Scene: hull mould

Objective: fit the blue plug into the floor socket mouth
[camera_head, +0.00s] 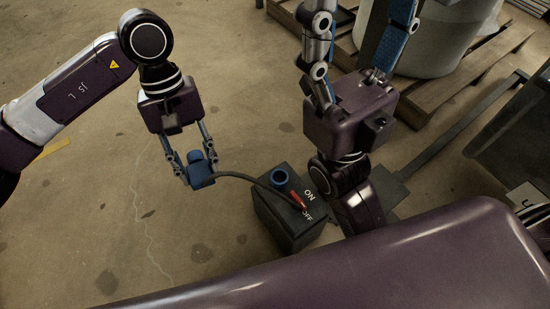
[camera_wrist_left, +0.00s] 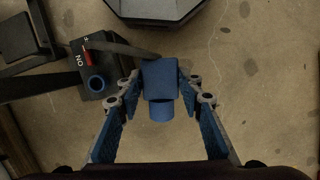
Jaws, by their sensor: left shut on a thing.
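The blue plug (camera_head: 201,173) is held between the fingers of my left gripper (camera_head: 199,178), above the floor left of the socket box. In the left wrist view the plug (camera_wrist_left: 160,80) sits between the fingertips, its round end (camera_wrist_left: 161,111) toward the bottom of the picture. A dark cable (camera_head: 240,177) runs from the plug to the box. The dark floor socket box (camera_head: 277,217) has a blue round mouth (camera_head: 279,177) on top, clear of the plug. My right gripper (camera_head: 360,35) points up at the top, fingers spread, with nothing seen between them.
A red switch lever (camera_head: 298,200) stands on the box beside the ON and OFF marks. A wooden pallet (camera_head: 437,99) with a grey drum (camera_head: 432,45) is at the upper right. The concrete floor left of the box is mostly clear.

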